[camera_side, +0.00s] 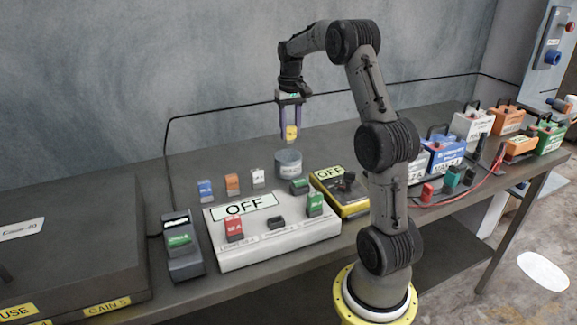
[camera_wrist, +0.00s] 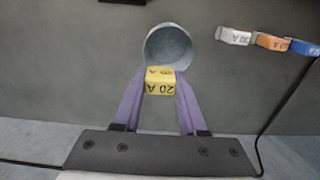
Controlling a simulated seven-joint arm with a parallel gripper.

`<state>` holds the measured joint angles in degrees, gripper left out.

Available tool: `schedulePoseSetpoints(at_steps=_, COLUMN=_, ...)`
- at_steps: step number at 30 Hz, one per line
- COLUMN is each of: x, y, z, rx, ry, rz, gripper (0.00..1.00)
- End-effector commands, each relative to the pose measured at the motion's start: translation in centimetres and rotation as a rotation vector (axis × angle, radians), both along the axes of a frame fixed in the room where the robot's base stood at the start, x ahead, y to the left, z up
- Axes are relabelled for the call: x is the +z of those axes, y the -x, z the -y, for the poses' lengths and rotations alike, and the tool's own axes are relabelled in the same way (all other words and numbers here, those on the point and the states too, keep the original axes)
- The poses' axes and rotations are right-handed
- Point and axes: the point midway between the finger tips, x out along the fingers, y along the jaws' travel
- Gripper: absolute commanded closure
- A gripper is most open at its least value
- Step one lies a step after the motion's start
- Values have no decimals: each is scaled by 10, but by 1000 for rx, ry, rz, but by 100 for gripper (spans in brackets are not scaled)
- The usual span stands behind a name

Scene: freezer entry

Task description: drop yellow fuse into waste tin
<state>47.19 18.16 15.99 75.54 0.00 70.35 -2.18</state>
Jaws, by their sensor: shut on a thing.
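The yellow fuse (camera_side: 292,132) is held between the fingers of my gripper (camera_side: 290,134), up in the air. In the wrist view the yellow fuse (camera_wrist: 159,80), marked 20 A, sits between the two purple fingertips of my gripper (camera_wrist: 160,88). The waste tin (camera_side: 289,164) is a grey open cylinder standing on the bench just below the gripper in the side view. In the wrist view the waste tin (camera_wrist: 168,48) shows its open mouth beyond the fuse, which overlaps its near rim. The inside that shows looks empty.
White (camera_side: 257,178), orange (camera_side: 232,183) and blue (camera_side: 205,190) fuses stand in a row left of the tin. A white panel (camera_side: 270,252) marked OFF holds red and green fuses in front. A yellow tester (camera_side: 340,195) lies right of it. A black cable runs along the back.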

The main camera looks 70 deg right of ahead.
Motion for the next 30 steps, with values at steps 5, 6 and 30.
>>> schedulePoseSetpoints(at_steps=5, x=-5, y=0, z=0, rx=0, ry=1, rz=1, gripper=100)
schedulePoseSetpoints(at_steps=6, x=-5, y=0, z=0, rx=0, ry=1, rz=1, gripper=100)
schedulePoseSetpoints(at_steps=30, x=5, y=0, z=0, rx=0, ry=1, rz=1, gripper=24)
